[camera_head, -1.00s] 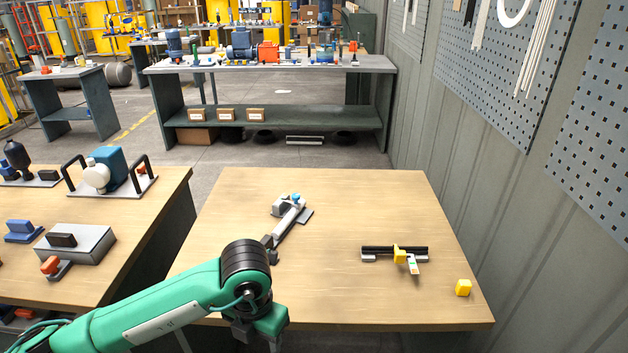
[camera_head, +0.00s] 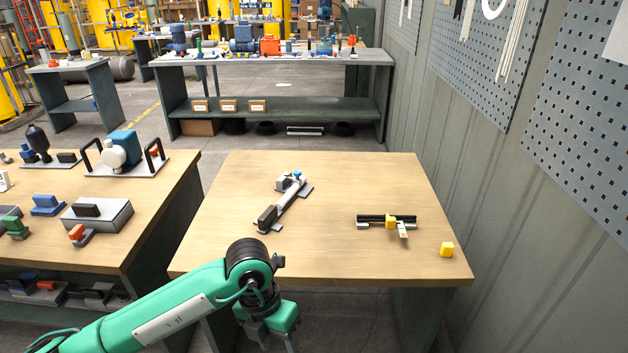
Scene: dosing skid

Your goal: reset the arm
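My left arm comes in from the lower left, with its wrist bent down in front of the table's near edge. My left gripper (camera_head: 268,338) points down below the level of the tabletop and is cut off by the bottom of the picture. Its fingertips are hidden, so I cannot tell whether it is open, and I see nothing held. My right gripper is out of view.
The wooden table (camera_head: 330,180) holds a grey and white device (camera_head: 284,203), a black rail fixture with a yellow part (camera_head: 388,222) and a yellow block (camera_head: 446,250). A second bench (camera_head: 150,215) with parts stands left. A pegboard wall (camera_head: 490,70) bounds the right.

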